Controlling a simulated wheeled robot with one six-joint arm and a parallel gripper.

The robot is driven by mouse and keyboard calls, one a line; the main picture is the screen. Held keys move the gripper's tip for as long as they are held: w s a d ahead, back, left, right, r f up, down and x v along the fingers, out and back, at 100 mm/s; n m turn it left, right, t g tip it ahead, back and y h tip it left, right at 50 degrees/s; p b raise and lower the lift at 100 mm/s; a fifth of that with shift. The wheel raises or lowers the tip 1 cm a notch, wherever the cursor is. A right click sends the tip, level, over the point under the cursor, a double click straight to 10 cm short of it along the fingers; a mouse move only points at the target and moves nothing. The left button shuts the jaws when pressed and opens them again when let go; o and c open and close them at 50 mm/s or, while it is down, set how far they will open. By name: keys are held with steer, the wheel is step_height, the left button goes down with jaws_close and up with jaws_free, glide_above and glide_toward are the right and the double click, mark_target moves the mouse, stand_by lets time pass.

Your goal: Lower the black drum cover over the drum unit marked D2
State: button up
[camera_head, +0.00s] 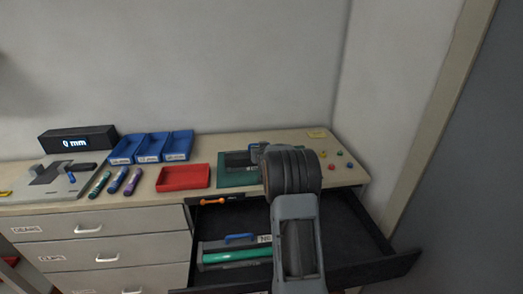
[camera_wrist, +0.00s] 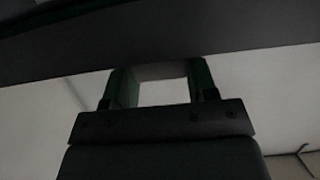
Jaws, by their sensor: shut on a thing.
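In the wrist view my gripper (camera_wrist: 161,73) is shut on a pale grip piece below a long dark body, which I take to be the black drum cover (camera_wrist: 160,32). The dark body spans the top of that view. In the head view my arm hides the gripper. A grey and black unit (camera_head: 236,160) stands on a green mat (camera_head: 233,180), partly behind my arm; I cannot tell whether it is the cover or a drum unit. A green drum (camera_head: 237,254) lies in a grey holder with a blue handle in the open drawer. No D2 mark is readable.
The open dark drawer (camera_head: 345,237) juts out under the worktop. A red tray (camera_head: 183,178), blue bins (camera_head: 152,147), several coloured tubes (camera_head: 117,181) and a black display reading 0 mm (camera_head: 77,139) are on the left. Small coloured knobs (camera_head: 338,154) are on the right near the wall.

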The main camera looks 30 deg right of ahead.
steer(key=o, duration=1.2)
steer(key=shift+o, duration=0.2)
steer(key=b+v, duration=0.2)
steer(key=v, duration=1.1)
steer(key=shift+s+a, duration=0.15)
steer(key=shift+s, duration=0.2)
